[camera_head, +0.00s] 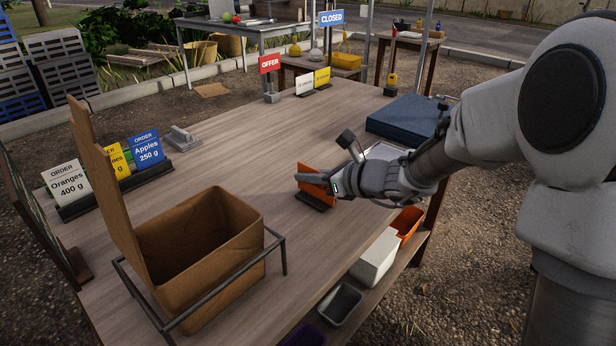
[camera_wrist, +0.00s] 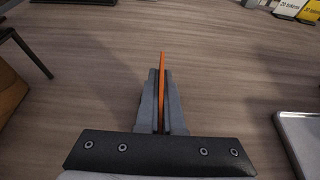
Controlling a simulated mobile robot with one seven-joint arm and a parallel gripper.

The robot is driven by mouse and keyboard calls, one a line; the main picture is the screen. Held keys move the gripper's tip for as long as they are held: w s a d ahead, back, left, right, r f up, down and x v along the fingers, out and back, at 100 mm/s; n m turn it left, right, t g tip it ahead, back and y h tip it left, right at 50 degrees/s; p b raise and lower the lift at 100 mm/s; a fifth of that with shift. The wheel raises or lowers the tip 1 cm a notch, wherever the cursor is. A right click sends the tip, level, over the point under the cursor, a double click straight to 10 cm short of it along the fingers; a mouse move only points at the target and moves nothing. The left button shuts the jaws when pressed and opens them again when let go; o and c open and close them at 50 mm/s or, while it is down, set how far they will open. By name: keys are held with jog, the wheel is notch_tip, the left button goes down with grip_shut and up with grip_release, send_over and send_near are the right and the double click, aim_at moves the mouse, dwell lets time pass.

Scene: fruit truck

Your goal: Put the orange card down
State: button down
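The orange card (camera_head: 312,182) is above the middle of the wooden table, beside the front right of the cardboard box. My gripper (camera_head: 318,180) reaches in from the right, with its fingers around the card. In the wrist view the thin orange edge of the card (camera_wrist: 162,85) stands between the two grey fingers of my gripper (camera_wrist: 161,88), which look closed on it. A dark flat base (camera_head: 314,203) shows just under the card. I cannot tell whether it bears on the table with full contact. The card's face is partly hidden by my gripper.
An open cardboard box (camera_head: 195,255) in a metal frame stands at the front left. A rack of order cards (camera_head: 118,180) is at the left. A red offer sign (camera_head: 270,64), small token cards (camera_head: 312,82) and a blue case (camera_head: 405,117) stand farther back. The table's middle is clear.

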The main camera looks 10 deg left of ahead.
jog(key=shift+f, duration=0.25)
jog(key=c, duration=1.1)
grip_release()
jog(key=shift+r, duration=0.1)
jog(key=shift+o, duration=0.2)
jog(key=shift+r, duration=0.1)
